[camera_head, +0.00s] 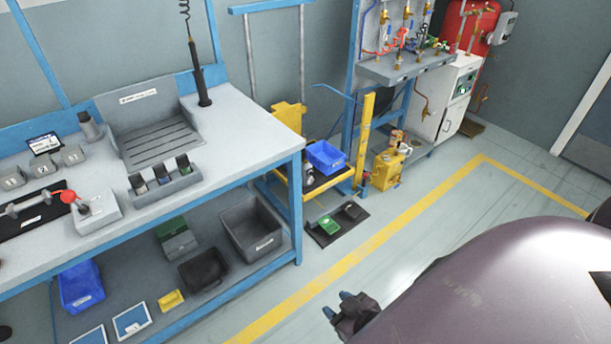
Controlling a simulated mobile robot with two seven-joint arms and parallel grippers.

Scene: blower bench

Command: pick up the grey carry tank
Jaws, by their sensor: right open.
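I cannot pick out the grey carry tank for certain. A small dark grey item (352,211) lies beside a green item (328,225) on a black mat (323,240) on the floor, right of the bench; it may be the tank, but it is too small to tell. My right gripper (338,304) shows at the bottom centre, dark with blue tips, partly hidden by my own arm. It is open, with nothing visible between its fingers, and well apart from the mat. My left gripper is not in view.
The blue-framed bench (240,119) fills the left, with a grey bin (250,228) and other boxes on its lower shelf. A yellow cart (318,184) holds a blue bin (326,157). A yellow can (387,171) stands beside it. Floor right of the yellow line (392,226) looks clear.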

